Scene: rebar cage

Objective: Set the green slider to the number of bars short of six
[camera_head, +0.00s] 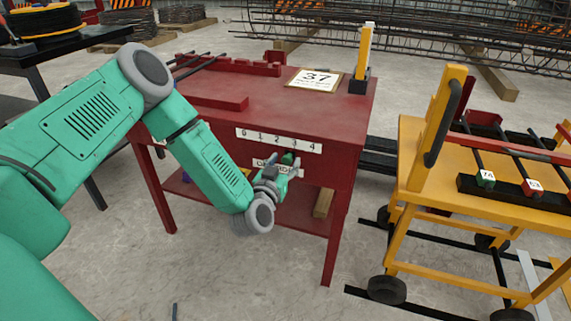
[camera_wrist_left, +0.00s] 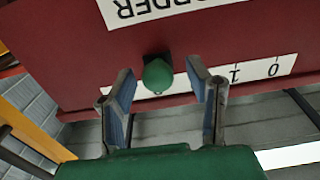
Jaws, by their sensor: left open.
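A green slider knob (camera_wrist_left: 157,75) sticks out of the red table's front, below a white number strip (camera_head: 278,140) reading 0 to 4. In the head view the knob (camera_head: 288,158) stands below the 2 and 3; its exact setting is unclear. My left gripper (camera_wrist_left: 160,88) is open, one finger on each side of the knob with gaps, not visibly touching it. In the head view the left gripper (camera_head: 279,173) partly hides a white label. A few dark bars (camera_head: 198,65) lie across a red notched rack (camera_head: 232,66) on the tabletop. The right gripper is out of view.
A yellow wheeled cart (camera_head: 420,165) on the right carries tagged bars. A dark table (camera_head: 60,60) is at left.

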